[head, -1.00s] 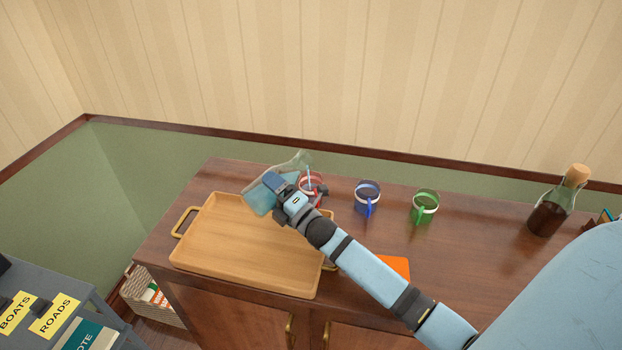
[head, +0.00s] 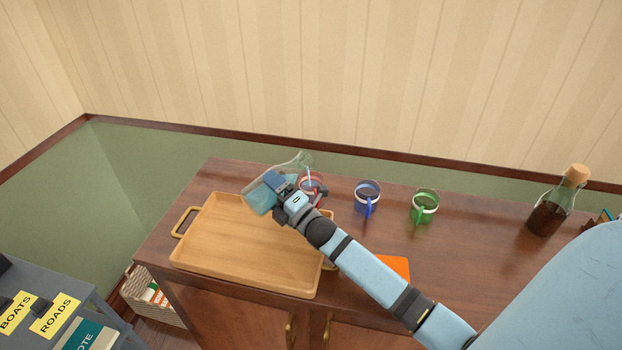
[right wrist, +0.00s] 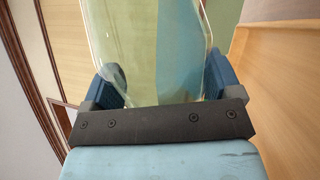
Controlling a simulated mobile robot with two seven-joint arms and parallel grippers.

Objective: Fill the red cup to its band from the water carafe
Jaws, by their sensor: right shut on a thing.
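The clear glass carafe (head: 259,201) with bluish water is tilted far over, its mouth up and right, above the red cup (head: 318,188). My right gripper (head: 278,183) is shut on the carafe, which also shows between the fingers in the right wrist view (right wrist: 165,50). A thin pale-blue streak, apparently water, drops from the carafe's mouth into the red cup. The red cup stands upright on the cabinet with a pale band around it. My gripper partly hides it, and its water level cannot be made out. My left gripper is not in view.
A wooden tray (head: 245,250) with brass handles lies empty left of my forearm. A blue cup (head: 367,196) and a green cup (head: 425,206) stand right of the red one. A corked dark bottle (head: 548,215) stands far right. An orange item (head: 397,266) lies partly behind my arm.

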